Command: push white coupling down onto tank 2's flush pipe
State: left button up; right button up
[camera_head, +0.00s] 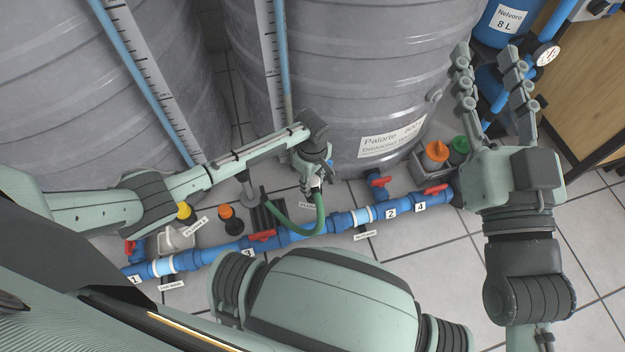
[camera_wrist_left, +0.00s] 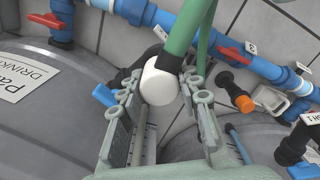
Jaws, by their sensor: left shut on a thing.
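My left gripper (camera_head: 318,178) is shut on the white coupling (camera_wrist_left: 160,80), which sits between its fingers in the left wrist view. A green hose (camera_head: 319,212) with a dark collar joins the coupling and curves down toward the blue pipe line. In the wrist view, a thin grey pipe (camera_wrist_left: 139,135) shows beyond the coupling between the fingers; I cannot tell whether they touch or whether it is the flush pipe. The gripper is in front of the grey tank (camera_head: 370,75) labelled Palorie. My right gripper (camera_head: 487,62) is open and empty at the right.
The blue pipe line (camera_head: 335,224) with red valve handles (camera_head: 262,236) and number labels runs along the floor. Orange-capped (camera_head: 436,151) and green-capped (camera_head: 459,146) bottles stand beside the tank. Another grey tank (camera_head: 90,90) is at left. Tiled floor is free at lower right.

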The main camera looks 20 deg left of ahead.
aim_at(313, 179)
pick_arm(q)
jog(key=shift+f, duration=0.45)
dwell(0.6)
jog(key=o, duration=1.1)
jog(key=shift+o, duration=0.2)
jog(key=shift+r, duration=0.1)
notch_tip(313, 179, up, 12)
